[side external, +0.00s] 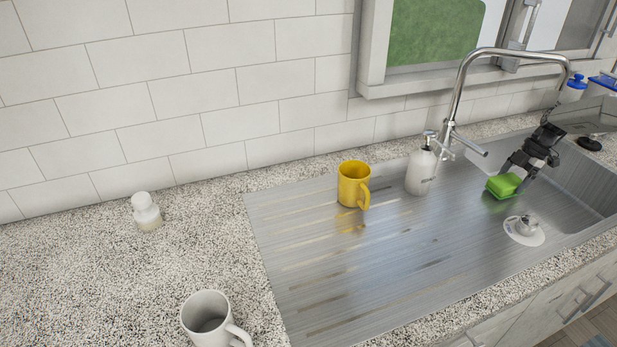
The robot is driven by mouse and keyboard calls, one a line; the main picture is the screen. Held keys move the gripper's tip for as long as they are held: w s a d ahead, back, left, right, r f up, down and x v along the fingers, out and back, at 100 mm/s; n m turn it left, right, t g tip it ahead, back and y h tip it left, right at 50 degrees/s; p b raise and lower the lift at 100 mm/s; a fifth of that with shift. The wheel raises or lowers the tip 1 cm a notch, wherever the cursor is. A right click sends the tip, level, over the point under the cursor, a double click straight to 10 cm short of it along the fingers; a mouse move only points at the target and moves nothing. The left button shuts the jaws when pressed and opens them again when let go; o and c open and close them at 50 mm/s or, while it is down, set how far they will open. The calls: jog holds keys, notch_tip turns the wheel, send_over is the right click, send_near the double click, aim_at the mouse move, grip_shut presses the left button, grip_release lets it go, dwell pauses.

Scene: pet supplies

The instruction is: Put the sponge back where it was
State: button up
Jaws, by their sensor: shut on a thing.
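A bright green sponge (503,185) is at the right of the side external view, low over the metal sink unit (340,265). My gripper (518,172) reaches in from the upper right and is shut on the sponge. The fingertips are small and partly hidden by the sponge. I cannot tell whether the sponge touches the metal under it.
A white soap dispenser (421,170) and a yellow mug (353,184) stand left of the sponge. The tap (463,95) arches behind it. A round metal piece on a white disc (526,228) is in front. A white mug (209,318) and small white bottle (146,212) stand on the counter.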

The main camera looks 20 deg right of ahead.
jog(key=a, duration=0.7)
jog(key=w+a, duration=0.1)
jog(key=a, duration=1.3)
jog(key=shift+w+a, duration=0.3)
jog(key=shift+w, duration=0.05)
jog(key=shift+a+f, duration=0.1)
jog(key=shift+a, duration=0.5)
jog(key=shift+f, duration=0.25)
jog(key=o, duration=0.8)
jog(key=shift+r, duration=0.1)
jog(key=shift+v, duration=3.9)
jog(key=shift+r, duration=0.1)
